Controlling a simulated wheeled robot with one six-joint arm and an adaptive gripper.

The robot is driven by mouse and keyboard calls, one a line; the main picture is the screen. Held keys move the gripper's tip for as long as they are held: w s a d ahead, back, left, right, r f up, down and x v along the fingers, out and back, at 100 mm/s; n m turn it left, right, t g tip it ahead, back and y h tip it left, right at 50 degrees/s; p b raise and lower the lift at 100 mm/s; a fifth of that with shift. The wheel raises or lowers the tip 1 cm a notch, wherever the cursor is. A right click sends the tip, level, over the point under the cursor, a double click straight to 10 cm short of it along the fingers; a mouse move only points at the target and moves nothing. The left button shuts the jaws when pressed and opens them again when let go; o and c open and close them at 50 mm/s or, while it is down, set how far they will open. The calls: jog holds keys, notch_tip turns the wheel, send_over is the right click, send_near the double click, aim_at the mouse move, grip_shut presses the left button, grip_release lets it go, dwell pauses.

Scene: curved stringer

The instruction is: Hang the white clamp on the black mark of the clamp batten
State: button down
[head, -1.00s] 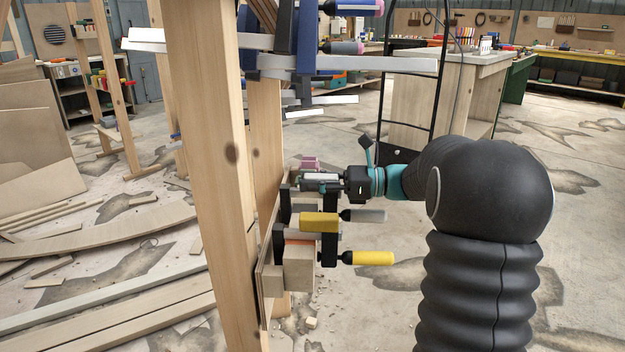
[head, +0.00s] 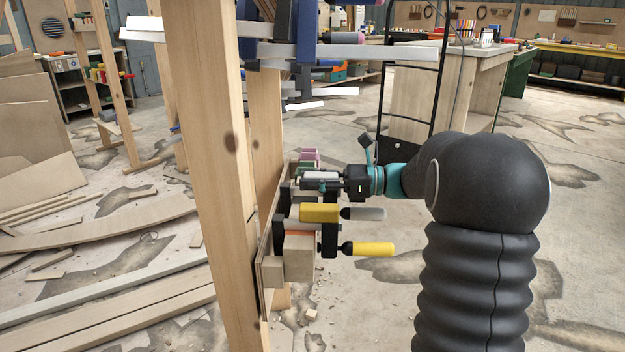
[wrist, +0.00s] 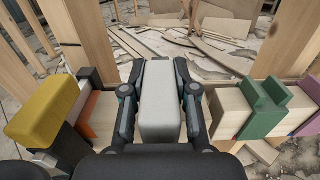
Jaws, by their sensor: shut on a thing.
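The white clamp (wrist: 160,100) is between the two fingers of my gripper (wrist: 160,88), pale block upright in the middle of the wrist view. In the head view, my gripper (head: 322,182) is beside the clamp batten, and part of the white clamp (head: 321,175) shows in it. The clamp batten (head: 266,262) is a wooden strip by the tall posts, carrying other clamps. In the wrist view the held clamp is between a yellow clamp on the left and a green clamp on the right. I cannot make out the black mark or whether the clamp touches the batten.
A yellow clamp (head: 319,212) is just below my gripper in the head view. A green clamp (wrist: 262,108) is to its right in the wrist view. A tall wooden post (head: 212,150) stands close on the left. Blue clamps with grey bars (head: 310,52) are above.

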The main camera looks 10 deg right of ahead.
jog(key=shift+f, duration=0.2)
jog(key=shift+f, duration=0.25)
jog(key=c, duration=0.8)
grip_release()
jog(key=v, duration=1.1)
jog(key=shift+d, duration=0.4)
jog(key=shift+s+d, duration=0.1)
jog(key=shift+d, duration=0.05)
jog(key=shift+s, duration=0.1)
